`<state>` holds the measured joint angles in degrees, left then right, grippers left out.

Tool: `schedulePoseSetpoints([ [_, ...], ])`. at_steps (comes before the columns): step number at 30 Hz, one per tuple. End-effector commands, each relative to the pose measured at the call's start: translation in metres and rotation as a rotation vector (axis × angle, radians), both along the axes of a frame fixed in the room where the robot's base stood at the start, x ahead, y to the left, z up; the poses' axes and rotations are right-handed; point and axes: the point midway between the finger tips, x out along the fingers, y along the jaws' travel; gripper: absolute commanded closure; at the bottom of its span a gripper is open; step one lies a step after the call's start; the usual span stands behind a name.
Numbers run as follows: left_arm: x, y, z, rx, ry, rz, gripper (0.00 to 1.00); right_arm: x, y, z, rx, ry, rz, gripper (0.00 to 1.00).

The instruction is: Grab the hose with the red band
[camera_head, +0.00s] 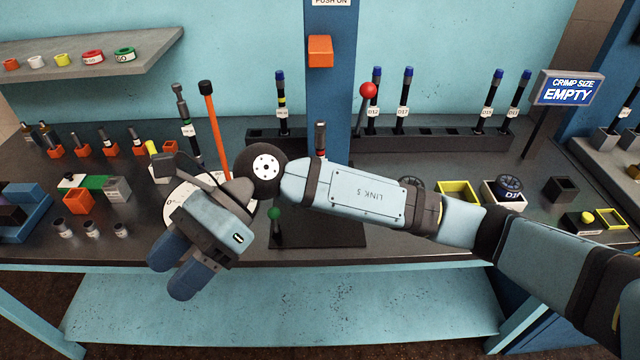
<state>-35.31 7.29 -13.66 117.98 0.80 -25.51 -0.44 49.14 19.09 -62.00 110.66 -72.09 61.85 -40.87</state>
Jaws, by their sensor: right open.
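A short dark hose (320,141) stands upright at the back of the bench, just left of the blue post's centre. My left gripper is not in view.
A blue-capped hose with a yellow band (282,101) and other blue-capped hoses (407,98) stand in a dark rack (450,133). An orange lever (214,130) rises behind my gripper. A red-knobbed lever (367,92) stands near the post (333,70). Small fittings crowd the left.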

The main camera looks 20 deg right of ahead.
Motion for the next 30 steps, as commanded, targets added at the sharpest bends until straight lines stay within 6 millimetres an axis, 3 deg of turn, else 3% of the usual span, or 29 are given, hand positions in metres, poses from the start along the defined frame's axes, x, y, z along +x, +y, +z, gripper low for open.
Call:
schedulePoseSetpoints([
  [1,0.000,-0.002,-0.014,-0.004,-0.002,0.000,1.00,0.009,-0.008,-0.021,-0.091,-0.160,0.053,0.45],
  [3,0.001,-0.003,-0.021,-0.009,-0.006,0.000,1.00,0.024,-0.022,-0.040,-0.225,-0.364,0.129,0.45],
  [8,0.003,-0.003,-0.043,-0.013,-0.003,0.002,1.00,0.077,-0.073,-0.063,-0.575,-0.780,0.280,0.45],
  [12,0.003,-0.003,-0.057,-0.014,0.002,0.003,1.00,0.127,-0.124,-0.051,-0.891,-1.045,0.367,0.45],
  [18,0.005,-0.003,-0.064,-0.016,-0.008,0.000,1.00,0.168,-0.176,-0.015,-1.214,-1.225,0.415,0.45],
  [22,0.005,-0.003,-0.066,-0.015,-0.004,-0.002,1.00,0.178,-0.190,-0.002,-1.303,-1.260,0.421,0.45],
  [30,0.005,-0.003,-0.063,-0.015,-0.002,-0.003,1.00,0.216,-0.223,0.002,-1.317,-1.260,0.420,0.45],
])
